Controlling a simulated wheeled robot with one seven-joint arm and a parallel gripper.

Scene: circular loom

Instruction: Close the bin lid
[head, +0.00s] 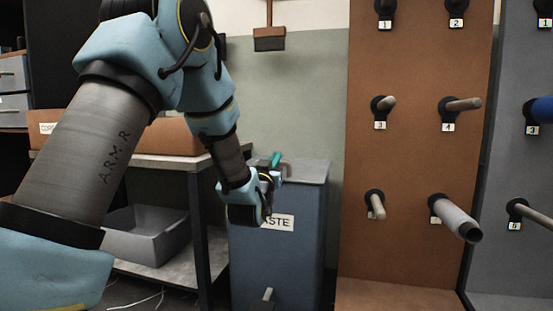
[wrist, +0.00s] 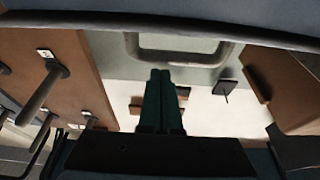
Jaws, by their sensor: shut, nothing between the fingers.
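The blue-grey waste bin (head: 290,255) stands right of the shelf unit in the head view, with a partly covered white label on its front. Its grey lid (head: 310,173) looks roughly level on top; I cannot tell whether a gap is left under it. My gripper (head: 276,160) is over the front left of the lid, its green fingertips pointing up. In the wrist view the fingers (wrist: 161,95) are pressed together and empty. A grey U-shaped handle (wrist: 180,57) shows just past the fingertips, joined to a dark edge. Whether they touch is unclear. My wrist hides part of the bin front.
A brown peg board (head: 415,140) with several numbered pegs stands right of the bin. A shelf unit (head: 175,163) with a grey tray (head: 148,240) stands to the left. A small peg (head: 268,293) sticks out low on the bin front. A brush-like tool (head: 269,40) hangs on the wall behind.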

